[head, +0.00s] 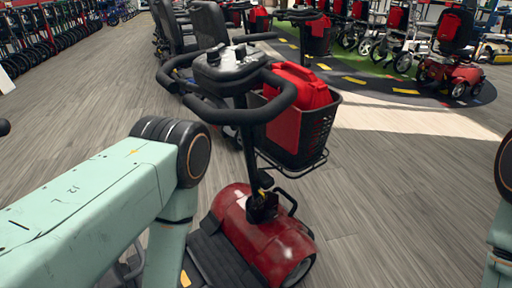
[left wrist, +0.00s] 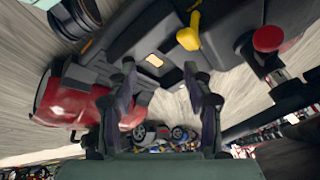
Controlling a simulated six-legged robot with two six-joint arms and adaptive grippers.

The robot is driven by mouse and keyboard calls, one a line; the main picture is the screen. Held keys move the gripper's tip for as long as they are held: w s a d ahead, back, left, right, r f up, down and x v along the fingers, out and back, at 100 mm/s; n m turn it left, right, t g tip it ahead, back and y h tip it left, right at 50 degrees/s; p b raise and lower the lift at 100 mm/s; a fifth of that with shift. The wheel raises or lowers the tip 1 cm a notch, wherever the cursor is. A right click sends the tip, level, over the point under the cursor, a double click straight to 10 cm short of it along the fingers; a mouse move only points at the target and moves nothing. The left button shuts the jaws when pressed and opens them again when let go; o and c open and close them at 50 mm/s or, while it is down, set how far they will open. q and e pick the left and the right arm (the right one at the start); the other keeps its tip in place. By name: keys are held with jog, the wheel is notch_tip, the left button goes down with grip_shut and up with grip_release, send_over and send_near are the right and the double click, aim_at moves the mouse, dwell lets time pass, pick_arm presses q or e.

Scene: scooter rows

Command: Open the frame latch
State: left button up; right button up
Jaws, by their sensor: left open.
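The red mobility scooter (head: 262,232) stands in front of me, with its black handlebars and tiller upright in the head view. Its red body (left wrist: 75,103) also shows at left in the left wrist view. That view shows a dark frame part with a yellow lever (left wrist: 189,36) and a red knob (left wrist: 267,39) to its right. I cannot tell which of these is the frame latch. My left gripper (left wrist: 159,69) is open. Its fingertips point toward the dark frame below the yellow lever, with nothing visibly held. My left gripper is hidden in the head view; my right gripper is out of view.
Black seats (head: 209,25) stand behind. More scooters and wheelchairs (head: 455,50) line the back right. The grey floor at right (head: 390,190) is clear.

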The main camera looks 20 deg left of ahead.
pick_arm(q)
jog(key=s+d+r+m+g+h, duration=0.2)
jog(key=s+d+r+g+h, duration=0.2)
jog(key=s+d+r, duration=0.3)
notch_tip(320, 180, up, 12)
jog(key=s+p, duration=0.1)
jog(key=p, duration=1.2)
jog(key=shift+f, duration=0.25)
jog(key=shift+s, duration=0.1)
jog(key=shift+c, duration=1.4)
jog(key=shift+s+a, duration=0.15)
